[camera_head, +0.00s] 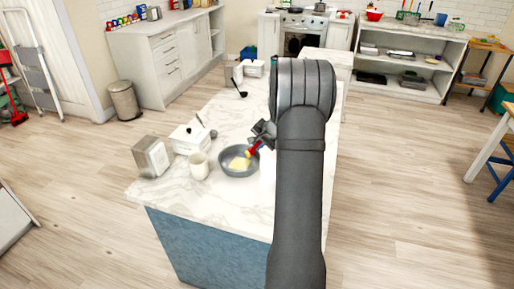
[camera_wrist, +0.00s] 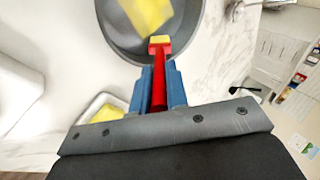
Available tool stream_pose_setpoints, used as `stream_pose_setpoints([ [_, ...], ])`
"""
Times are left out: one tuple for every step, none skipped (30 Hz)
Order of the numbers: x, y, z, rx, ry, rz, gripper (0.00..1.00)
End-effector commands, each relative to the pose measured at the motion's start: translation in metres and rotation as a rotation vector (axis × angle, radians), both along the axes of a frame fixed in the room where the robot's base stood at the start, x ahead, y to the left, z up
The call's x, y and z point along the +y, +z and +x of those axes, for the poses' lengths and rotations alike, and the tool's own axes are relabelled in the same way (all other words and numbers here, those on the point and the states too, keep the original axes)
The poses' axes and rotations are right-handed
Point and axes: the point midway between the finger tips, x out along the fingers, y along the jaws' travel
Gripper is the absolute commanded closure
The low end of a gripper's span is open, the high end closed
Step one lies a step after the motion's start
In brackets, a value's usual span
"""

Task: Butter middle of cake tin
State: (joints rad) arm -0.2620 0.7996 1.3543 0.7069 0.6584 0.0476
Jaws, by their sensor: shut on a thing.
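My gripper (camera_head: 262,136) is shut on the red handle of a brush (camera_head: 254,148), and its blue fingers (camera_wrist: 158,82) clasp it in the wrist view. The brush has a pale yellow tip (camera_wrist: 160,40). The round grey cake tin (camera_head: 238,174) stands on the marble counter; part of it shows at the top of the wrist view (camera_wrist: 113,30). A yellow patch of butter (camera_head: 239,163) lies on the tin's floor, also in the wrist view (camera_wrist: 149,12). The brush tip is over the tin's near side, beside the patch; contact cannot be told.
A white dish with yellow butter (camera_wrist: 106,114) is left of my gripper in the wrist view. A white mug (camera_head: 199,166), a white lidded box (camera_head: 188,139) and a metal-sided box (camera_head: 151,156) stand left of the tin. A black ladle (camera_head: 240,90) lies farther back.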

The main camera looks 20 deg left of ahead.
Motion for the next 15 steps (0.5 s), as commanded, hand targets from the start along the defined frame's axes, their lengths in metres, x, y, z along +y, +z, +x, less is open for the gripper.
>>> stream_pose_setpoints([
  [0.007,0.0,-0.001,-0.001,0.005,0.0,1.0],
  [0.01,0.0,-0.001,0.0,0.004,0.0,1.0],
  [0.013,-0.001,-0.001,0.001,0.004,0.0,1.0],
  [0.014,0.0,-0.003,0.001,0.003,0.0,1.0],
  [0.013,0.001,-0.007,0.001,0.003,0.0,1.0],
  [0.013,0.0,-0.011,0.003,0.003,0.0,1.0],
  [0.013,-0.001,-0.014,0.003,0.003,0.0,1.0],
  [0.014,-0.001,-0.016,0.002,0.004,0.0,1.0],
  [0.014,0.0,-0.02,0.001,0.004,0.0,1.0],
  [0.014,0.0,-0.023,0.001,0.004,0.0,1.0],
  [0.014,0.0,-0.025,0.001,0.004,0.0,1.0],
  [0.014,-0.001,-0.029,0.003,0.004,-0.001,1.0],
  [0.014,-0.001,-0.032,0.003,0.003,0.0,1.0],
  [0.014,0.0,-0.035,0.003,0.003,0.0,1.0],
  [0.015,0.0,-0.038,0.003,0.003,0.0,1.0],
])
